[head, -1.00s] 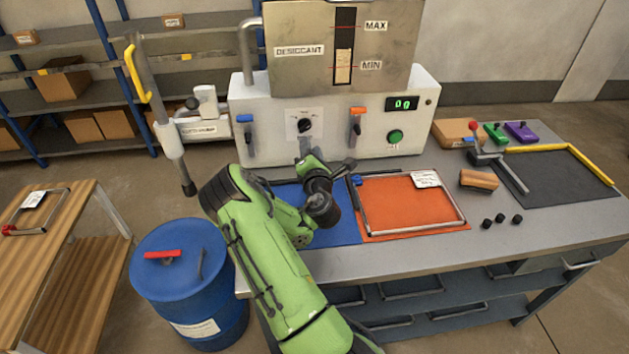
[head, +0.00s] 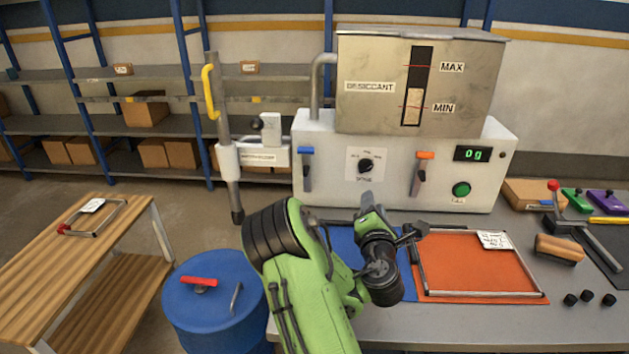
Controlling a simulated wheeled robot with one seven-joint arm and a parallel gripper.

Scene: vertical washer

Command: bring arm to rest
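My green arm rises from the bottom of the head view and bends at a black joint. Its black wrist hangs over the blue mat (head: 342,238) on the grey workbench. My gripper (head: 405,235) is at the far end of the wrist, near the left edge of the orange mat (head: 470,265) and in front of the white machine (head: 330,185). The fingers are small and partly hidden by the wrist, so I cannot tell whether they are open or shut. I see nothing clearly held.
A blue drum (head: 215,315) with a red handle stands left of the bench. A wooden table (head: 85,245) is further left. A metal frame (head: 480,293) lies on the orange mat. Black knobs (head: 587,297) and a wooden-handled tool (head: 558,249) lie to the right.

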